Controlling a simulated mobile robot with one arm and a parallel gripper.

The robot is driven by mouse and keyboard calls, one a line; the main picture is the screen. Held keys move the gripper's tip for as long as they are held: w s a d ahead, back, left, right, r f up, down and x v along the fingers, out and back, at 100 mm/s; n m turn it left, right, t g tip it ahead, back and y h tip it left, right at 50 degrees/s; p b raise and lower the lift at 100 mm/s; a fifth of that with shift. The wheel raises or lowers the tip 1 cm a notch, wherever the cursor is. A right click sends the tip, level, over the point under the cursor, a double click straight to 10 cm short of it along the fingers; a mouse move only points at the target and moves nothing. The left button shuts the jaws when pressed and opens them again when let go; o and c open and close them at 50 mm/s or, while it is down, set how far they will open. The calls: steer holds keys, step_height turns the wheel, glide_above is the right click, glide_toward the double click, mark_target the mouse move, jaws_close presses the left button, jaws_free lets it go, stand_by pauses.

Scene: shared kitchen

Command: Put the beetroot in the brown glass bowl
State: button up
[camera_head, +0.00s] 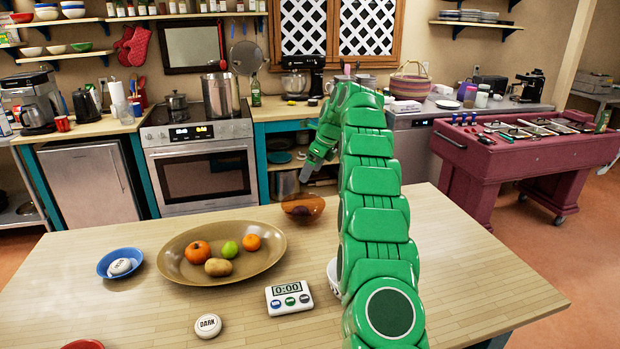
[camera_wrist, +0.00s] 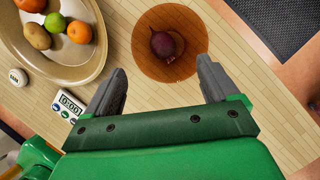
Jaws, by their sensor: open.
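The brown glass bowl (camera_head: 314,203) stands on the wooden table, near its far edge, in the head view. In the wrist view the same bowl (camera_wrist: 186,22) is seen from above, with the dark purple beetroot (camera_wrist: 163,44) lying inside it. In the head view the beetroot is hard to make out through the glass. My gripper (camera_wrist: 162,66) is open and empty, its fingers spread apart. In the head view my gripper (camera_head: 306,176) is above the bowl, pointing down, clear of it.
A large tan platter (camera_head: 175,268) of fruit and a potato stands left of the bowl. A white timer (camera_head: 289,298), a round white DARK button (camera_head: 208,326) and a blue bowl (camera_head: 106,265) are also on the table. A white bowl (camera_head: 333,277) is partly hidden behind my arm.

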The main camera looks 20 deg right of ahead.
steer(key=shift+r, duration=0.2)
steer(key=s+a+r+n+g, duration=0.1)
steer(key=s+a+r+n, duration=0.25)
steer(key=s, duration=0.55)
steer(key=s+a+r+n+g+h, duration=0.15)
steer(key=s+a+n, duration=0.3)
steer(key=s, duration=0.55)
steer(key=s+a+r+n, duration=0.3)
steer(key=s+n, duration=0.2)
steer(key=s, duration=0.4)
steer(key=s+f+n, duration=0.3)
steer(key=s+n, duration=0.1)
steer(key=s, duration=0.8)
steer(key=s+d+f+n+g+h, duration=0.1)
steer(key=s+f+n, duration=0.2)
steer(key=s, duration=1)
steer(key=s+f+n+g+h, duration=0.1)
steer(key=s+f+n, duration=0.3)
steer(key=s, duration=0.9)
steer(key=shift+d+n, duration=0.25)
steer(key=shift+n, duration=0.75)
